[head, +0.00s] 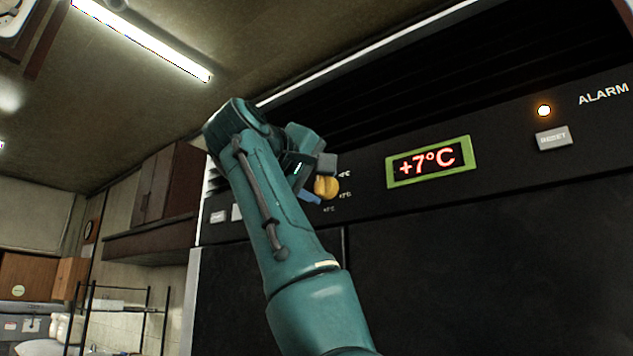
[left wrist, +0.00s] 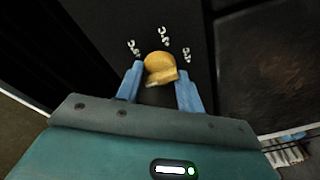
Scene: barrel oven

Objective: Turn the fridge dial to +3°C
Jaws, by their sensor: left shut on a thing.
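The yellow fridge dial (head: 326,187) sits on the dark upper panel of the fridge, with small white temperature marks around it that are too small to read surely. My left gripper (head: 316,180) is at the dial. In the left wrist view the yellow dial (left wrist: 160,68) lies between the blue fingertips of my left gripper (left wrist: 158,84), which is shut on it. The display (head: 429,161) in a green frame reads +7°C in red. My right gripper is not in view.
An orange alarm light (head: 544,111) glows beside the word ALARM, above a grey reset button (head: 553,138). Dark louvres (head: 420,70) run above the panel. Wall cabinets (head: 165,190) and a wire rack (head: 120,315) stand at the left.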

